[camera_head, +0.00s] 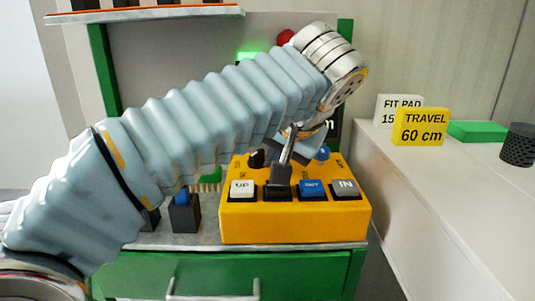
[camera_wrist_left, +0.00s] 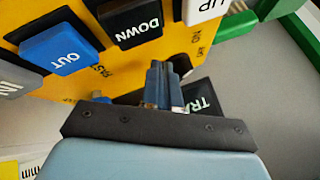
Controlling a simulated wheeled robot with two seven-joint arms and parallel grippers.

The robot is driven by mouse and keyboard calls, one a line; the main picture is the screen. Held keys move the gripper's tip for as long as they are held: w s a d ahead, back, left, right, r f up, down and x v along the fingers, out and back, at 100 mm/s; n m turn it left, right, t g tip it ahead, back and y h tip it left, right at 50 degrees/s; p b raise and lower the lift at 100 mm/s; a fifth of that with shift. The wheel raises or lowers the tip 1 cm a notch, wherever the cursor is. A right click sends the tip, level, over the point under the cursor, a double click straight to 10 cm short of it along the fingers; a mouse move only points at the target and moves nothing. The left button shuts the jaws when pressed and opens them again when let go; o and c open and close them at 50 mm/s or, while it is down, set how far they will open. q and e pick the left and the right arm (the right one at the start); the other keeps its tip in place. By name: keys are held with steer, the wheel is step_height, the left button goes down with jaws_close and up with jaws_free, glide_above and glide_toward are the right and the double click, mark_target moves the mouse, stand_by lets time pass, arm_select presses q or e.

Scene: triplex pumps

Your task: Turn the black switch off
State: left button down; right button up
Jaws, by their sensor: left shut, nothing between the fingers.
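A yellow control box (camera_head: 295,222) stands on the bench in the head view. It carries a white UP switch (camera_head: 242,188), a blue OUT switch (camera_head: 313,188) and a grey IN switch (camera_head: 345,187). The black switch, marked DOWN (camera_wrist_left: 130,22), shows clearly in the left wrist view; in the head view my gripper partly covers it. My left gripper (camera_head: 281,172) points down over the panel at this switch. Its fingers (camera_wrist_left: 162,78) are shut and empty in the left wrist view. Whether they touch the switch I cannot tell. My right gripper is out of view.
A black knob (camera_head: 256,158) and a blue knob (camera_head: 323,153) stand behind the switches, close to my gripper. A green light (camera_head: 249,56) and a red one (camera_head: 286,37) are behind my arm. A yellow TRAVEL sign (camera_head: 420,127) stands on the white counter (camera_head: 440,200) at right.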

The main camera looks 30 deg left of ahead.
arm_select(q)
steer(key=shift+a, duration=0.8)
steer(key=shift+s, duration=0.1)
steer(key=shift+f+b, duration=0.1)
steer(key=shift+b, duration=0.35)
steer(key=shift+s+m, duration=0.1)
steer(key=shift+m, duration=0.3)
steer(key=shift+t+h, duration=0.3)
